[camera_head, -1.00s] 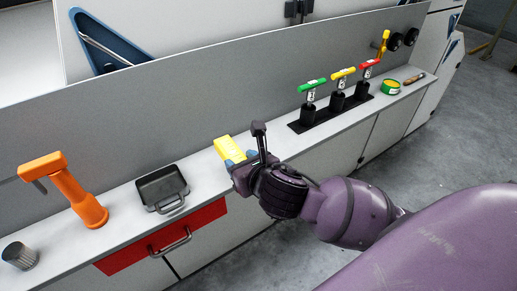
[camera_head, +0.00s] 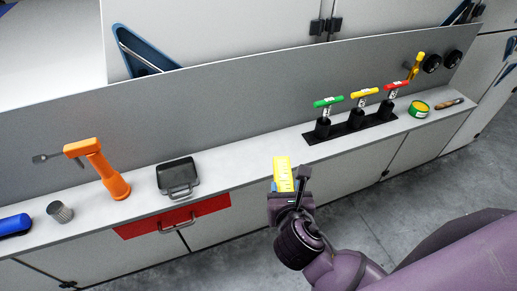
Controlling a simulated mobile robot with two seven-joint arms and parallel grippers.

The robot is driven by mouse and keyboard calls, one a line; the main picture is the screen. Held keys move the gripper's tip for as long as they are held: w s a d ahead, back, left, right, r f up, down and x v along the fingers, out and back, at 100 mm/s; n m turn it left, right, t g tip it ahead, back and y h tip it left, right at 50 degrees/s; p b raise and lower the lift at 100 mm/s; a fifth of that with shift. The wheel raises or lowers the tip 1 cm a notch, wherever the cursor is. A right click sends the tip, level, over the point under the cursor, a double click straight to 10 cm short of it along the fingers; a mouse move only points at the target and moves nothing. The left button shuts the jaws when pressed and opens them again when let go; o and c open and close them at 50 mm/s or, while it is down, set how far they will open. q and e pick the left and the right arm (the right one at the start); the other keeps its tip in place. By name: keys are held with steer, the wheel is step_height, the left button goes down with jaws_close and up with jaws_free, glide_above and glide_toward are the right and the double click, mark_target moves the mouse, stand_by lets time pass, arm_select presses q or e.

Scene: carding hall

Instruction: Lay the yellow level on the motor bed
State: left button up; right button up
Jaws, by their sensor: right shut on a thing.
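The yellow level (camera_head: 282,171) is a short yellow bar, its lower end between the fingers of my right gripper (camera_head: 288,189). The gripper is shut on it and holds it at the front edge of the grey shelf, pointing away from me. The fingers and wrist hide the level's near end. I cannot tell from this view how high it is above the shelf. Nothing in view can be clearly identified as the motor bed. My left gripper is not in view.
On the shelf (camera_head: 240,172) stand an orange tool (camera_head: 105,172), a black tray (camera_head: 177,176), a metal cup (camera_head: 60,212), a blue object (camera_head: 14,226), a rack with coloured T-handles (camera_head: 352,123) and a green-yellow tin (camera_head: 419,109).

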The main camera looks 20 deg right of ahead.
steer(key=shift+s+a+m+h+p, duration=0.15)
steer(key=shift+s+p, duration=0.1)
steer(key=shift+s, duration=0.25)
steer(key=shift+s+a+m+h+p, duration=0.15)
steer(key=shift+s+p, duration=0.1)
steer(key=shift+s, duration=0.2)
glide_above(256, 165)
steer(key=shift+s+f, duration=0.25)
steer(key=shift+f, duration=0.8)
steer(key=shift+f+b, duration=0.55)
steer(key=shift+f, duration=1.65)
steer(key=shift+w+f, duration=0.2)
steer(key=shift+f, duration=0.05)
steer(key=shift+f, duration=0.1)
steer(key=o, duration=1.1)
steer(key=shift+o, duration=0.2)
